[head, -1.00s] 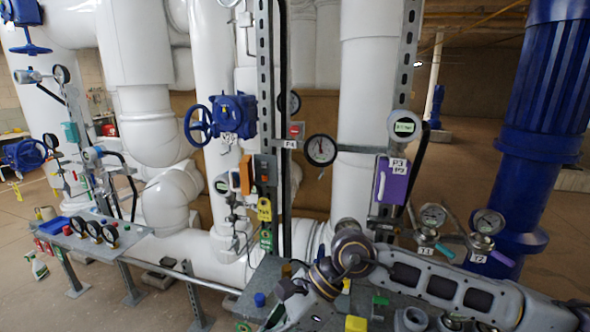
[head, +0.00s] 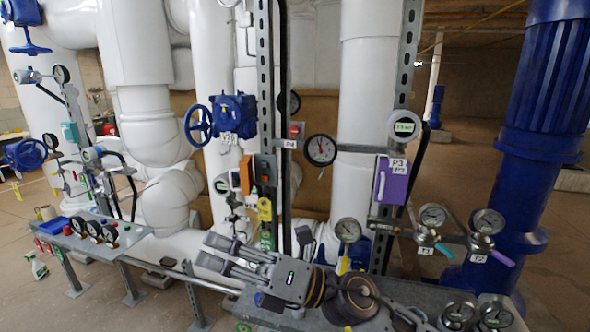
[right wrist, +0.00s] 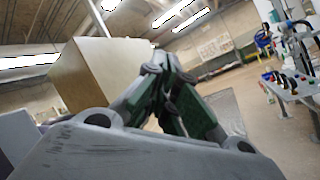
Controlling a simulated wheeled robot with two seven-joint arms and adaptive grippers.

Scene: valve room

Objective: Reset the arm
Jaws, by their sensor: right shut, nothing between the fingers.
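My right gripper (head: 212,252) is low in the middle of the head view, with its fingers pointing left in front of the white pipes. It is empty, and in the right wrist view its fingertips (right wrist: 168,62) meet. My dark wrist joint shows just right of the gripper, above the grey bench (head: 408,291). My left gripper is not in the head view.
Pressure gauges (head: 459,314) stand on the bench at the lower right. A blue valve (head: 235,116), a round gauge (head: 320,150) and a purple box (head: 391,181) are on the pipework behind. A second bench (head: 92,243) is at left. Open floor lies at right.

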